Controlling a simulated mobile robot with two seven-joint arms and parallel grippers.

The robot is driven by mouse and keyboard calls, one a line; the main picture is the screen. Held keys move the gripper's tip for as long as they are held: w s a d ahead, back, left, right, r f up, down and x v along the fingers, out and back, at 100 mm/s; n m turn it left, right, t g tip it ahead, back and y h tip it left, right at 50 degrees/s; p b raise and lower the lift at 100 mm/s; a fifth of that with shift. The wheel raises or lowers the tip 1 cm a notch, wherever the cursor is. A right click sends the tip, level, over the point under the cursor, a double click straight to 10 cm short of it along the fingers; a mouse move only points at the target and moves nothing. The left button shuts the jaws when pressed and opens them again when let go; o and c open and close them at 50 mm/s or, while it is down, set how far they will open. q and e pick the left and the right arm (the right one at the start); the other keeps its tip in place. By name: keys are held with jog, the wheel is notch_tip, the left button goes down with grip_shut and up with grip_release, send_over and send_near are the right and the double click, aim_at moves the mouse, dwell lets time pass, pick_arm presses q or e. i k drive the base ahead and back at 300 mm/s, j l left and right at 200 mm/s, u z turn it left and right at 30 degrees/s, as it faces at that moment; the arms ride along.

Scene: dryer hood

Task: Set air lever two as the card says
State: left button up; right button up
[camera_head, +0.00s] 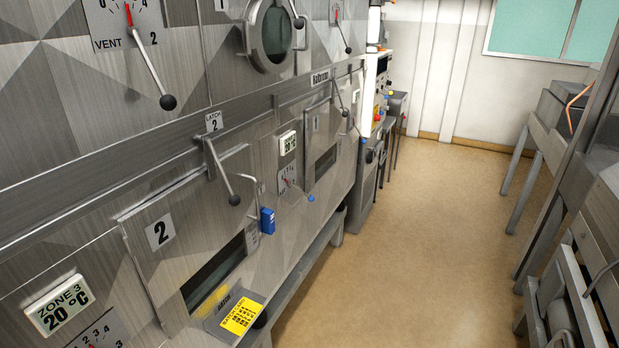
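The yellow batch card (241,315) rests on a small ledge at the lower middle; its print is too small to read. A small dial (288,178) right of door 2 seems marked AIR, with a pale lever ending in a blue knob (311,198). I cannot tell its number or exact setting. Neither of my grippers is in view.
Door 2 (160,232) is closed, with the LATCH 2 lever (221,172) above it. The VENT 2 lever (150,62) has a black ball and hangs at the top left. The floor (400,240) is clear between the machine and the bench frames on the right.

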aim_at(311, 199)
jog(key=u, duration=0.5)
jog(key=i+l+u, duration=0.3)
jog(key=i+l, duration=0.15)
jog(key=i+l+u, duration=0.15)
jog(key=l, duration=0.25)
jog(key=i+l+u, duration=0.15)
jog(key=l, duration=0.2)
jog(key=i+l+u, duration=0.15)
jog(key=l, duration=0.2)
jog(key=i+l+u, duration=0.15)
jog(key=l, duration=0.2)
jog(key=i+l+u, duration=0.15)
jog(key=l, duration=0.25)
